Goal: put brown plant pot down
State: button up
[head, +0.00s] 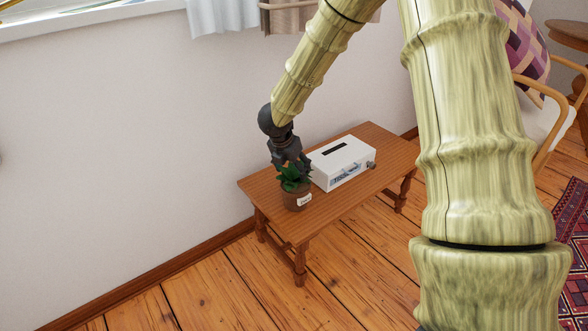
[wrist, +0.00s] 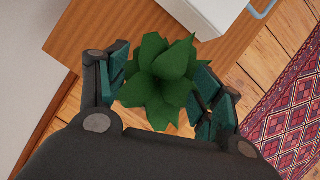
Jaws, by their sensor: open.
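The brown plant pot (head: 297,200) with a white label and green leaves (head: 291,175) stands upright on the left end of the wooden table (head: 350,207) in the head view. My gripper (head: 290,165) is just above it, at the leaves. In the wrist view, my gripper (wrist: 165,97) is open, with one finger on each side of the leafy plant (wrist: 163,75). The pot itself is hidden under the leaves there. I cannot tell whether the fingers touch the leaves.
A white box (head: 343,163) stands on the table just right of the plant. A white wall (head: 110,140) is behind the table. A cushioned chair (head: 540,110) and a red patterned rug (head: 572,235) are at the right. Wooden floor is clear in front.

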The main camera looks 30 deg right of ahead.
aim_at(287, 188)
jog(key=p+v, duration=0.2)
jog(key=v, duration=0.7)
jog(key=shift+p, duration=0.35)
jog(key=shift+r, duration=0.1)
dwell(0.8)
